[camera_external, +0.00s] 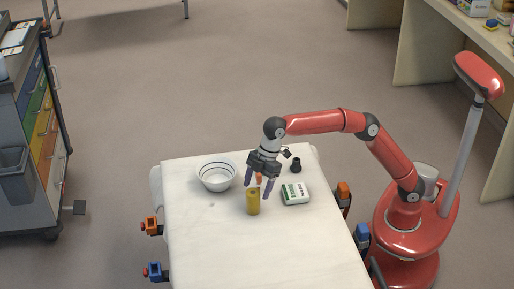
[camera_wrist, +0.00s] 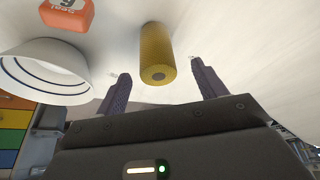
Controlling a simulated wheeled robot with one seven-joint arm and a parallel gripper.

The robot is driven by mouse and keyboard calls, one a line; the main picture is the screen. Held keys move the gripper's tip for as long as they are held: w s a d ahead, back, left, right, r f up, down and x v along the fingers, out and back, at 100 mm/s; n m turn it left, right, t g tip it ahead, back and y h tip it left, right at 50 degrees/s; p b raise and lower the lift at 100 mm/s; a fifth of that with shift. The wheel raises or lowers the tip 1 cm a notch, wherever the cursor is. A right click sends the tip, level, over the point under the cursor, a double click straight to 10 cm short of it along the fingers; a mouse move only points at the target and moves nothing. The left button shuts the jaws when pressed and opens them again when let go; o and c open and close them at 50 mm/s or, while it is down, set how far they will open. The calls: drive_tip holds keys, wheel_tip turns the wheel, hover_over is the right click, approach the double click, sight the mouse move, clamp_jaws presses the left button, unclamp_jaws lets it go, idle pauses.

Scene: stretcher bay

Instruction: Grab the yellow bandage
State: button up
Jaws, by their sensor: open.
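The yellow bandage (camera_external: 253,203) is a roll standing upright on the white-covered stretcher. In the wrist view the yellow bandage (camera_wrist: 157,55) appears ahead of the fingers, between their lines. My gripper (camera_external: 258,190) points down beside the bandage, on its far side in the external view, with its fingers apart. In the wrist view both dark fingers of my gripper (camera_wrist: 160,88) are spread, with nothing held. I cannot tell the exact height of the fingertips over the sheet.
A white bowl with dark rings (camera_external: 217,175) stands left of the gripper. A white and green box (camera_external: 295,193) lies to the right, with a small black item (camera_external: 296,165) behind it. An orange item (camera_wrist: 68,12) shows near the bowl. The stretcher's front (camera_external: 270,260) is clear.

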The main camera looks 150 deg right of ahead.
sight(248, 214)
drive_tip(key=x, duration=0.7)
drive_tip(key=shift+d+f, duration=0.15)
drive_tip(key=shift+s, duration=0.1)
drive_tip(key=shift+c, duration=0.4)
drive_tip(key=c, duration=1)
